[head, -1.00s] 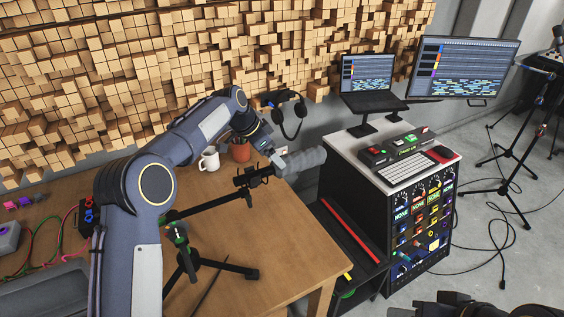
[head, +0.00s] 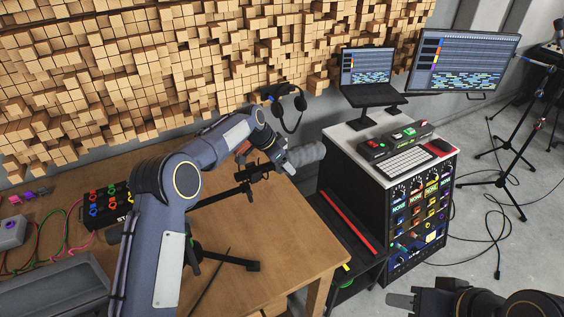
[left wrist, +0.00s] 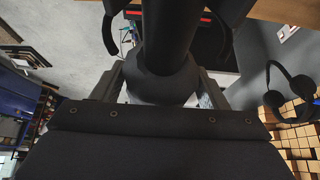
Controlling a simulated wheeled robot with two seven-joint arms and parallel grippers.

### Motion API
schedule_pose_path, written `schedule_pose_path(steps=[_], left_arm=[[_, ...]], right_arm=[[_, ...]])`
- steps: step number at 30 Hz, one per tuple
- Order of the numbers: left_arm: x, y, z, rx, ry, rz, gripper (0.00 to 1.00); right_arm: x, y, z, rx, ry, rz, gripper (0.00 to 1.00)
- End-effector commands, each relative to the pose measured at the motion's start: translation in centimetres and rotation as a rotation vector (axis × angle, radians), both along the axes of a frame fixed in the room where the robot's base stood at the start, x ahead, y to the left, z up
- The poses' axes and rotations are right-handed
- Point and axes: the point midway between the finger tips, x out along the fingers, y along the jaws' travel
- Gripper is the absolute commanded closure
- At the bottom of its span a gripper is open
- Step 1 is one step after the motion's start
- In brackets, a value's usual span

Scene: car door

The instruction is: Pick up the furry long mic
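The furry long mic (head: 305,155) is a grey, fuzzy cylinder on a black mic stand (head: 237,190) on the wooden table. It points right past the table's back right corner. My left gripper (head: 284,156) is at the mic's near end, partly hidden by its own wrist. In the left wrist view, a dark, rounded part of the mic (left wrist: 162,80) fills the space between the two fingers. I cannot tell whether they are closed on it or only beside it. My right gripper (head: 400,300) is at the bottom right, away from the table; its opening is unclear.
The wooden table (head: 290,235) has bare room at its front right. A rack cart (head: 420,215) with a keyboard, laptop (head: 368,70) and monitor (head: 463,65) stands to the right. Headphones (head: 287,105) hang at the wall behind the mic. Cables and tripods are on the floor.

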Motion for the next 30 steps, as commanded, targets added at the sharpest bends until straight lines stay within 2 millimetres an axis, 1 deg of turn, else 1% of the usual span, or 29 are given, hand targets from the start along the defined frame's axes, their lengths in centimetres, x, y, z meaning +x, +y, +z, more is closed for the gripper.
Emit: schedule_pose_path(steps=[1,8,16,20,23,25,26,29,30], left_arm=[[0.0,0.0,0.0,0.000,0.000,0.000,0.40],[0.0,0.0,0.0,0.000,0.000,0.000,0.70],[0.0,0.0,0.2,-0.001,-0.003,0.001,0.70],[0.1,0.0,1.0,-0.001,-0.004,0.001,0.70],[0.1,0.0,2.0,-0.001,-0.006,-0.001,0.70],[0.1,-0.1,3.1,-0.002,-0.007,-0.001,0.70],[-0.2,-0.1,3.5,-0.001,-0.006,-0.001,0.70],[-1.9,0.0,5.2,-0.002,-0.007,-0.001,0.70],[-2.7,-0.1,6.2,-0.002,-0.008,-0.001,0.70]], right_arm=[[0.0,0.0,0.0,0.000,0.000,0.000,0.60],[0.0,0.0,0.0,0.000,0.000,0.000,0.60],[0.0,0.0,0.0,0.000,0.000,0.000,0.60],[0.0,0.0,-0.2,0.000,0.000,0.000,0.60],[0.0,0.0,-0.5,0.000,0.000,0.000,0.60],[0.0,0.0,-0.8,0.000,0.000,0.000,0.60],[0.0,0.0,-1.1,0.000,0.000,0.000,0.60],[0.0,0.0,-2.4,0.000,0.000,0.000,0.60],[0.0,0.0,-2.9,0.000,0.000,0.000,0.60]])
